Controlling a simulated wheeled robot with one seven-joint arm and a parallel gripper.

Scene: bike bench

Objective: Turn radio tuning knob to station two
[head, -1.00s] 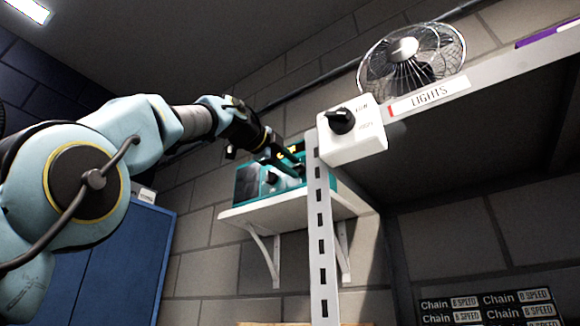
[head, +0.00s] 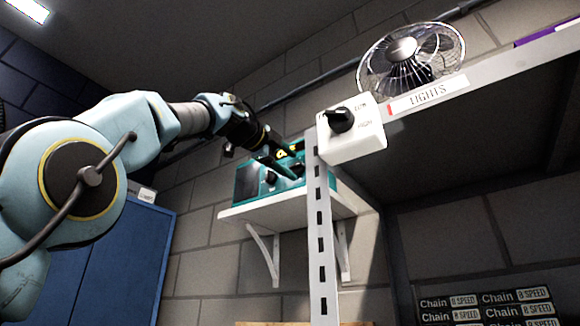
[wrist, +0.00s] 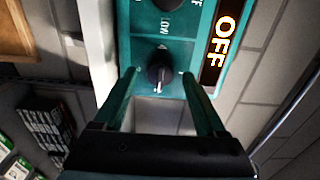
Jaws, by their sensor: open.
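The teal radio (head: 247,184) stands on a white wall shelf, partly hidden by my gripper and a shelf post. In the wrist view, the radio's face (wrist: 180,85) shows a black knob (wrist: 159,68) with a pale mark toward the bottom of the picture. A second black knob (wrist: 168,3) is cut off at the top edge, near the word LOW. The display (wrist: 222,40) reads OFF in orange. My gripper (wrist: 159,78) is open, with its teal fingers on either side of the lower knob; I cannot tell whether they touch it. In the head view, my gripper (head: 284,166) is at the radio's front.
A perforated white post (head: 321,240) stands just right of the radio. The white wall shelf (head: 250,212) bears the radio. A blue cabinet (head: 130,265) stands left.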

